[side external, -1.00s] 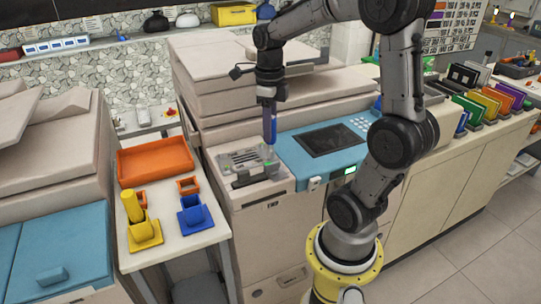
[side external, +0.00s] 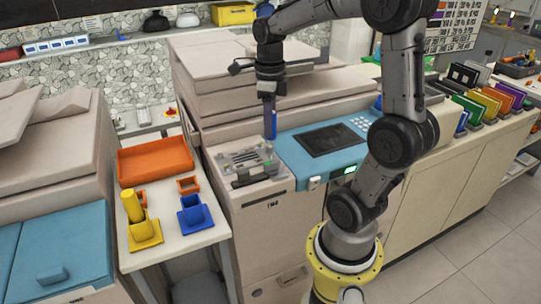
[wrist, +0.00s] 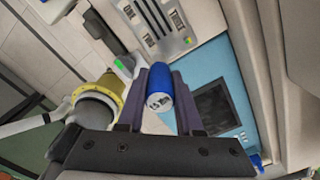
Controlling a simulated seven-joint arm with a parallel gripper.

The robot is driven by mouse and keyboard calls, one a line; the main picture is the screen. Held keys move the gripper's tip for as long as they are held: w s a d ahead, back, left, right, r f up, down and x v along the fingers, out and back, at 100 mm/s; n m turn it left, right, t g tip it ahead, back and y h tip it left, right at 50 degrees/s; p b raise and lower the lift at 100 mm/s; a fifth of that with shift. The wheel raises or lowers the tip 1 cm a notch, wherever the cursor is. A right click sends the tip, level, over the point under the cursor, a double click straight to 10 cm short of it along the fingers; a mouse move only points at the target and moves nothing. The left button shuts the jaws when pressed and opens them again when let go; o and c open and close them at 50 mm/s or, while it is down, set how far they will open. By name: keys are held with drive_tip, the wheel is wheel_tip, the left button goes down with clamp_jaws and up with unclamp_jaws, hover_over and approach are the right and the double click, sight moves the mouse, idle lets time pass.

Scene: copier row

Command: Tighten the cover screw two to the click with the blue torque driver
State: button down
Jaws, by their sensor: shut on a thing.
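My gripper (side external: 269,112) is shut on the blue torque driver (side external: 274,125), which stands upright with its lower end down at the right part of the grey cover plate (side external: 240,158).
The copier's blue control panel (side external: 290,152) is just right of the cover. On the side table stand an empty blue holder (side external: 193,220), a yellow holder (side external: 146,237) with a yellow driver (side external: 131,205), a small orange holder (side external: 188,185) and an orange tray (side external: 155,165).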

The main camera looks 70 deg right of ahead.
drive_tip(key=n, duration=0.7)
drive_tip(key=shift+n, duration=0.4)
drive_tip(key=n, duration=0.6)
drive_tip(key=shift+s+a, duration=0.1)
drive_tip(key=shift+f, duration=0.7)
